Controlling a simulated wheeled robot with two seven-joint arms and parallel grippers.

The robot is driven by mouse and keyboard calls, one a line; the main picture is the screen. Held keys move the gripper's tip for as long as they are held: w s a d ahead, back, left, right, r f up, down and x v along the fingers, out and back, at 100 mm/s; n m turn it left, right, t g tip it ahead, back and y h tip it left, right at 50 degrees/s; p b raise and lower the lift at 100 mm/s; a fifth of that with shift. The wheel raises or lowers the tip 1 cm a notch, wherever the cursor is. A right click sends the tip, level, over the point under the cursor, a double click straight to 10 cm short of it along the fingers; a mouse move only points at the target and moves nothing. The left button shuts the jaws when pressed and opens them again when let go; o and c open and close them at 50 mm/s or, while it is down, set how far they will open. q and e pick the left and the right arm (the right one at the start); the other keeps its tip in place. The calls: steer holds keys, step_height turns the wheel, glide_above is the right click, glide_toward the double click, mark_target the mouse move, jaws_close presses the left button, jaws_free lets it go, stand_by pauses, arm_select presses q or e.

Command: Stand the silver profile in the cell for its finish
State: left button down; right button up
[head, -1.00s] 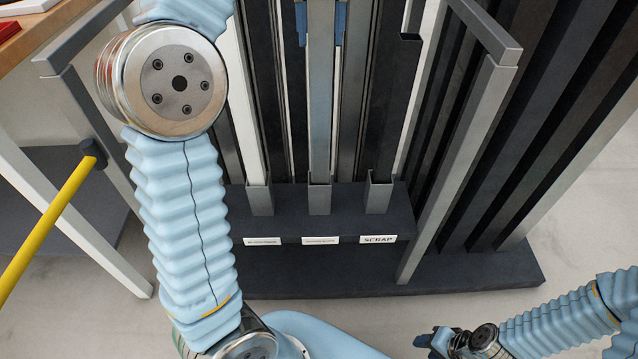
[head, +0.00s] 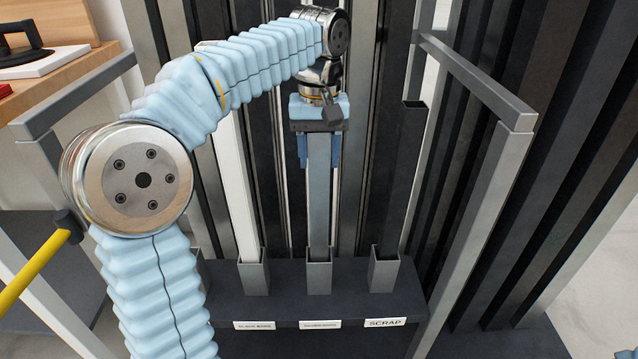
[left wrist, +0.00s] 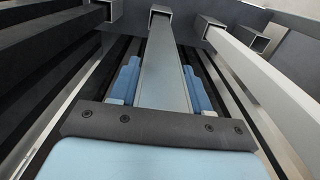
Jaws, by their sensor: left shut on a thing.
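My left gripper (head: 319,150) is shut on the silver profile (head: 319,200), a long grey bar that stands upright below it. The profile's lower end meets the middle cell (head: 319,278), a square grey socket, and appears to be inside it. In the left wrist view the profile (left wrist: 165,75) runs between the blue fingers (left wrist: 160,88) to the cell (left wrist: 160,14). The label under the middle cell (head: 320,324) is too small to read. My right gripper is out of view.
A white profile (head: 238,190) stands in the left cell (head: 253,275). A black profile (head: 405,170) stands in the right cell (head: 384,272), labelled SCRAP (head: 385,322). A grey frame rail (head: 475,85) is at right, and a yellow bar (head: 30,270) is at left.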

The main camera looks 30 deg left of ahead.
arm_select(q)
steer(key=shift+f+b, duration=0.55)
steer(key=shift+f, duration=2.15)
steer(key=c, duration=0.5)
jaws_free()
steer(key=shift+f, duration=0.15)
step_height(320, 180, up, 12)
steer(key=p, duration=0.4)
glide_above(319, 178)
steer(key=w, duration=0.1)
steer(key=shift+w+a+r, duration=0.15)
steer(key=shift+a+r, duration=0.05)
steer(key=shift+a, duration=0.15)
